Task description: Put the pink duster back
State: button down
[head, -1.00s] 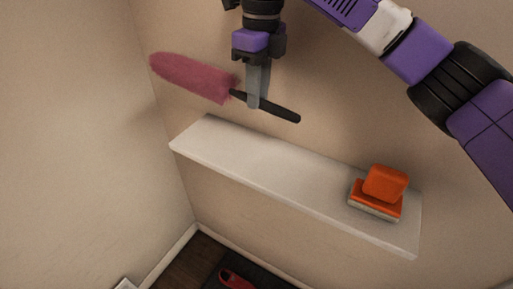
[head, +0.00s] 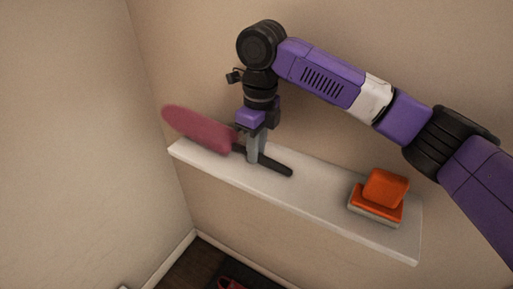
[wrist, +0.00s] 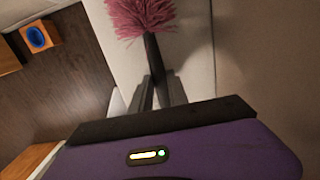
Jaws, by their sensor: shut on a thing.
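The pink duster (head: 200,131) has a fluffy pink head on the left and a black handle (head: 276,166) on the right. My gripper (head: 254,158) is shut on the handle near the head. The duster is over the left part of the white wall shelf (head: 317,192), low and close to its top; I cannot tell whether it touches. In the wrist view the pink head (wrist: 143,14) is at the top, with the handle running down between my fingers (wrist: 158,95). The head reaches slightly past the shelf's left end.
An orange brush-like block (head: 378,193) sits on the right part of the shelf. The shelf between it and the duster handle is clear. Walls stand behind and to the left. The wrist view shows a wooden box with a blue round item (wrist: 37,37) below.

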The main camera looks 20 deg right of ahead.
jog(key=c, duration=1.3)
grip_release()
jog(key=shift+r, duration=0.1)
jog(key=r, duration=1.2)
jog(key=shift+s+d, duration=0.15)
jog(key=shift+d, duration=0.05)
jog(key=shift+f, duration=0.1)
